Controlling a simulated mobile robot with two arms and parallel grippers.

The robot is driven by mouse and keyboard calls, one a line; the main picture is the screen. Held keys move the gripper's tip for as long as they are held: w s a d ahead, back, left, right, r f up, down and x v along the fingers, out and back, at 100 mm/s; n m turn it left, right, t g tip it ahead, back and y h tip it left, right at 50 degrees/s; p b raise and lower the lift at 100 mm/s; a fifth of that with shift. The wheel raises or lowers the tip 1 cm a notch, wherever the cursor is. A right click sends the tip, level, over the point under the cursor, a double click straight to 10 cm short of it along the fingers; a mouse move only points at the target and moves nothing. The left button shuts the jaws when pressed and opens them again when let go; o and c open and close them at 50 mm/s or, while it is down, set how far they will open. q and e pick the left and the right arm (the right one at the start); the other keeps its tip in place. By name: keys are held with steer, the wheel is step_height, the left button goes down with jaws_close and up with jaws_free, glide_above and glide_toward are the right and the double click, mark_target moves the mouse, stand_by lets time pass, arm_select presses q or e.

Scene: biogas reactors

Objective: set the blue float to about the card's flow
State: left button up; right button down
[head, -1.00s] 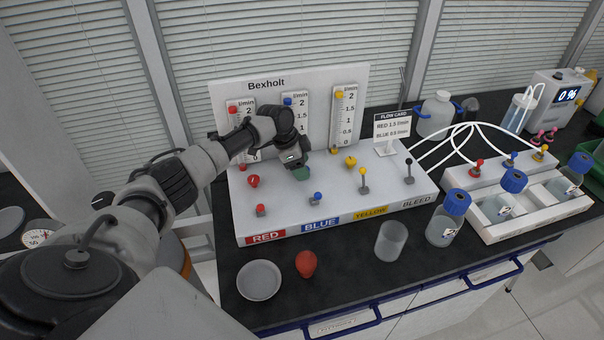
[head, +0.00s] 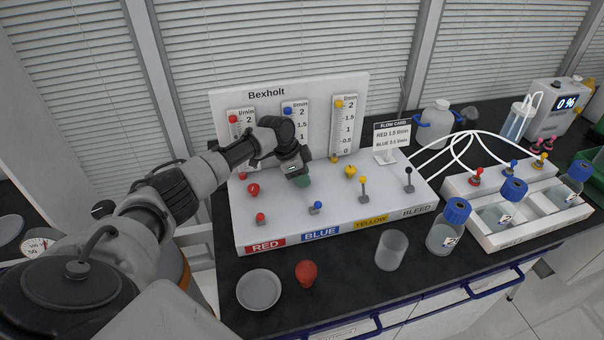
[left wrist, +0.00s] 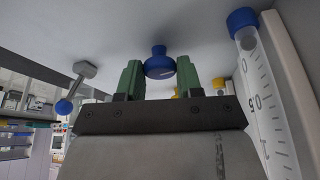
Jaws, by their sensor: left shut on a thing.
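My left gripper (head: 300,179) is at the panel (head: 395,204) behind the blue lever (head: 316,207). In the left wrist view its green fingers (left wrist: 159,80) are shut on the blue knob (left wrist: 159,66). The gripper hides this knob in the head view. The blue flow tube (head: 289,125) has a blue piece near its 2 mark; I cannot tell whether this is the float or a cap. Its lower part is hidden by my arm. The left wrist view shows a tube (left wrist: 265,95) with a blue end. The flow card (head: 392,134) reads red 1.5, blue apparently 0.5 l/min. My right gripper is not in view.
The red knob (head: 253,189) and yellow knob (head: 350,171) flank my gripper. Red (head: 260,218), yellow (head: 363,184) and black (head: 409,176) levers stand on the panel. A dish (head: 259,290), a red bulb (head: 306,273) and a beaker (head: 391,250) stand in front.

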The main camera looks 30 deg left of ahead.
arm_select(q)
steer(key=n+p, duration=0.2)
steer(key=n+t+y+p, duration=0.1)
steer(key=n+p, duration=0.1)
steer(key=p, duration=0.1)
steer(key=n+y+p, duration=0.1)
steer(key=n+p, duration=0.2)
steer(key=shift+s+d+r+t, duration=0.1)
steer(key=shift+d+r+t, duration=0.1)
steer(key=shift+r+t, duration=0.1)
steer(key=shift+f+n+y+p, duration=0.25)
steer(key=shift+n+y+p, duration=0.45)
steer(key=shift+n+p, duration=0.75)
steer(key=shift+n, duration=0.25)
steer(key=o, duration=0.9)
steer(key=b+v, duration=0.1)
steer(key=v, duration=0.9)
steer(key=shift+s+r, duration=0.2)
steer(key=shift+r, duration=0.1)
steer(key=shift+f, duration=0.1)
